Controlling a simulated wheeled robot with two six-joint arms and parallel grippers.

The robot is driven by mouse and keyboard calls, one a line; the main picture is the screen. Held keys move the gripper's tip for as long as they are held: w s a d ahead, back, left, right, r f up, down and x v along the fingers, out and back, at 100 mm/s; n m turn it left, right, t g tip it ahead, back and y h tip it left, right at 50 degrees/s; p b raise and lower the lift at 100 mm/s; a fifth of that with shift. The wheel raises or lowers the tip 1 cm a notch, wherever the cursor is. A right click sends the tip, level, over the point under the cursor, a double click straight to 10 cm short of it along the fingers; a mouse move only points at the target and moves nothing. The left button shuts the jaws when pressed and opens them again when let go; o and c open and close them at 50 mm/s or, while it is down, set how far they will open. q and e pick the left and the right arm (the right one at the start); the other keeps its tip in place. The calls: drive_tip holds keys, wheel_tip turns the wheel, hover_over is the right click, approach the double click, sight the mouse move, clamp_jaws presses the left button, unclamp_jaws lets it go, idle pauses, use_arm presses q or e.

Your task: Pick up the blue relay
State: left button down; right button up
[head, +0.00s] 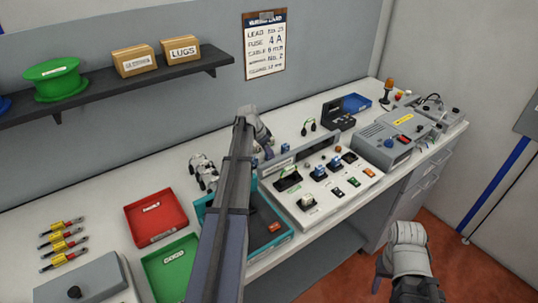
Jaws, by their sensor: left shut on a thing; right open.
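Two blue relays (320,171) (336,163) stand in the light grey panel (345,191) on the bench. My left arm crosses the middle of the head view, and its gripper (266,151) is over the back left of this panel. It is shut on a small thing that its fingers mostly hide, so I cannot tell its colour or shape. A small blue spot (285,148) shows just right of the fingers; I cannot tell whether it is held. My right gripper (382,277) is open and empty, in front of the bench over the floor.
A red tray (137,231), a green tray (150,270) and a teal tray (283,244) lie left of the panel. A grey tester (377,153) and a blue tray (367,106) are at the right. A shelf (150,80) overhangs the back left.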

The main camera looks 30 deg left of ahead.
use_arm(q)
drive_tip(key=shift+r, duration=0.15)
wheel_tip(320, 180, up, 10)
drive_tip(key=p, duration=1)
drive_tip(key=shift+f, duration=0.2)
